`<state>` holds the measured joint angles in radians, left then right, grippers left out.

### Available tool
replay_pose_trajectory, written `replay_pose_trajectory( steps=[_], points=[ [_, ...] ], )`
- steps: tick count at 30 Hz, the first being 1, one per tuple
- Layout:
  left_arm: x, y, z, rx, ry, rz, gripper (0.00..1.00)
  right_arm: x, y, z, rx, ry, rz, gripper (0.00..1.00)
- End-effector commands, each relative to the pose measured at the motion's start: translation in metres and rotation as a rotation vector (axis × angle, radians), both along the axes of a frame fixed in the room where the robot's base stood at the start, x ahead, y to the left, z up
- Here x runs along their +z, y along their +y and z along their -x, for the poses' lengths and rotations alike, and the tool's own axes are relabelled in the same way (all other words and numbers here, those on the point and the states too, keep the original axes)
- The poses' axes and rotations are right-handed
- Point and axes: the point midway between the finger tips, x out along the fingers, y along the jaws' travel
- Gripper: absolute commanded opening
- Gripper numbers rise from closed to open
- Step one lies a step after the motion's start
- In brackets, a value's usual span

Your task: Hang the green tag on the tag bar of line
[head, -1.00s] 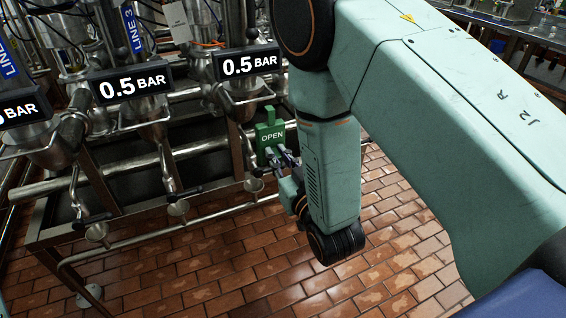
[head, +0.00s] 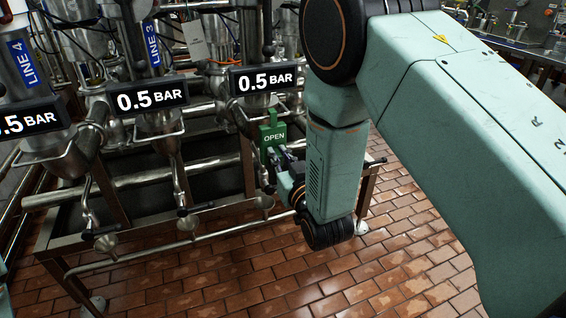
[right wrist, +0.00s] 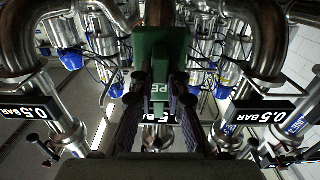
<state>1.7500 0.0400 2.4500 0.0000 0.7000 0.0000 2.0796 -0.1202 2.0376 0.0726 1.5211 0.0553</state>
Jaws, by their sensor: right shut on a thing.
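The green tag (head: 273,137) reads OPEN and has a hook-like tab on top. It is held upright in front of the valve stand in the head view. My right gripper (head: 279,157) is shut on the tag's lower part. In the right wrist view the tag (right wrist: 160,55) sits between the two fingers of the right gripper (right wrist: 160,95), its lettering upside down. My left gripper is not in view.
Pressure displays reading 0.5 BAR (head: 153,96) hang along the valve stand, another (head: 266,79) just above the tag. Blue labels LINE 4 (head: 24,61) and LINE 3 (head: 150,27) mark the lines. Pipes and small funnels (head: 187,222) lie below. The tiled floor (head: 300,285) is clear.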

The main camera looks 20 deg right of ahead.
Motion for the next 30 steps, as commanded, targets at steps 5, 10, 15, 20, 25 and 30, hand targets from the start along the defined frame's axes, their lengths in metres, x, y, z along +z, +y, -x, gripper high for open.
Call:
replay_pose_trajectory(
  steps=[5,10,15,20,25,30],
  points=[
    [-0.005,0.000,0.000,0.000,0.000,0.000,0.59,0.000,0.000,-0.013,0.000,-0.002,0.000,0.00],
    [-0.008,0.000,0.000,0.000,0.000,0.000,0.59,0.000,0.001,-0.023,0.000,-0.001,0.000,0.00],
    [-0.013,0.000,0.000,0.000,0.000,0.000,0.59,-0.009,0.001,-0.023,0.000,0.000,0.000,0.00],
    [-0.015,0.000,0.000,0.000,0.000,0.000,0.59,-0.012,0.001,-0.023,0.000,-0.001,0.000,0.00],
    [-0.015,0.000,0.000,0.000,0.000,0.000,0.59,-0.012,0.001,-0.023,0.000,-0.001,0.000,0.00],
    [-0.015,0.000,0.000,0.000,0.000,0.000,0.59,-0.012,0.001,-0.023,0.000,0.000,0.000,0.18]
  ],
)
